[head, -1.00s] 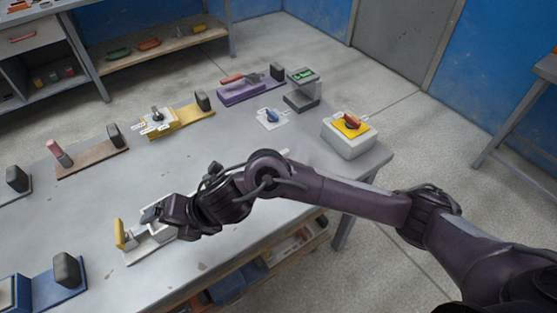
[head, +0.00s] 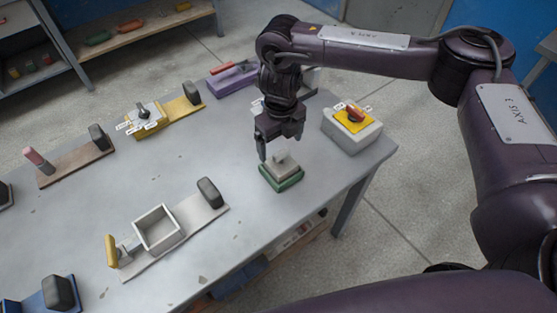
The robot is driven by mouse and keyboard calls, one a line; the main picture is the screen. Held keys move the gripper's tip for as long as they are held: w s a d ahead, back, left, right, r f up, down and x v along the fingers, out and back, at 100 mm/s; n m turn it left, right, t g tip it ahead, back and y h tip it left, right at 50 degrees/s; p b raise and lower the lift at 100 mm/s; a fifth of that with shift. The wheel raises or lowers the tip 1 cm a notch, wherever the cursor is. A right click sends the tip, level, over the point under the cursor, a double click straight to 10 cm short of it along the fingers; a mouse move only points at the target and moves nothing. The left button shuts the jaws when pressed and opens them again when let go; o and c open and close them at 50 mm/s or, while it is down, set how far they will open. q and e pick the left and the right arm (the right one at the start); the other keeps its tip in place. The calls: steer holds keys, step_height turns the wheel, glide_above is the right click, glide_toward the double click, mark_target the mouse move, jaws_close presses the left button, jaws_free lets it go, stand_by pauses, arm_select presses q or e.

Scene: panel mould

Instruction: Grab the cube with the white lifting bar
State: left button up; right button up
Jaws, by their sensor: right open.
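A grey cube (head: 272,172) with a pale lifting bar (head: 281,158) on top sits on a green base (head: 284,185), near the front edge of the grey table. My right gripper (head: 280,145) is open and points down just above the cube, with its fingertips close to the bar. One finger hangs at the left of the bar; whether either finger touches it cannot be told. My left gripper is not in view.
An empty square white mould (head: 157,229) with a yellow handle (head: 110,250) lies at the front left. A box with a yellow plate and red knob (head: 353,118) stands to the right. Several other fixtures line the table's back and left. The table middle (head: 200,170) is clear.

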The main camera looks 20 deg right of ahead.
mark_target(281, 152)
steer(key=shift+s+f, duration=0.3)
steer(key=shift+f, duration=0.1)
steer(key=shift+s+f+p, duration=0.35)
steer(key=shift+f+p, duration=0.35)
steer(key=shift+f, duration=0.05)
steer(key=f, duration=0.2)
steer(key=shift+w+f, duration=0.3)
steer(key=shift+f, duration=0.45)
steer(key=c, duration=1)
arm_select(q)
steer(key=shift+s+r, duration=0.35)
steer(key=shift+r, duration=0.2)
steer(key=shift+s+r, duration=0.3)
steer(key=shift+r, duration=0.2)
arm_select(e)
steer(key=c, duration=0.3)
